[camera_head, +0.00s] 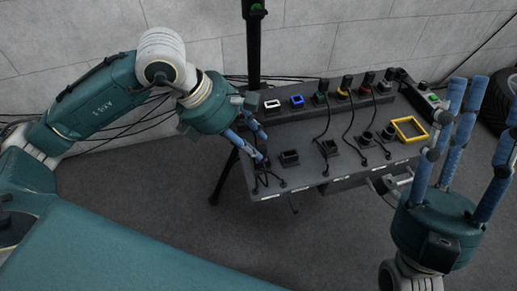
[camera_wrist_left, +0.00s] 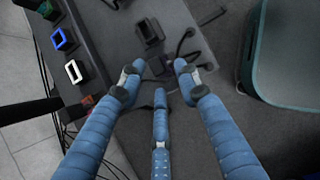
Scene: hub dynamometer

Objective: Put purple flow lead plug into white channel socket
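The white channel socket (camera_head: 272,104) is a white-rimmed opening at the back left of the bench; it also shows in the left wrist view (camera_wrist_left: 73,72). My left gripper (camera_head: 259,148) points down over the bench's front left corner. Its three blue fingers (camera_wrist_left: 157,78) are spread and open. A dark plug with a cable (camera_wrist_left: 158,66) lies beyond and between the fingertips, apparently not gripped. It may be the purple flow lead plug, but its colour is not clear; in the head view the fingers partly hide it. My right gripper (camera_head: 464,108) is open and empty at the right.
A blue-rimmed socket (camera_head: 297,101) is beside the white one. Dark holders (camera_head: 289,158) line the front. A yellow frame (camera_head: 409,129) lies at right. A dark post (camera_head: 253,50) rises behind the bench.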

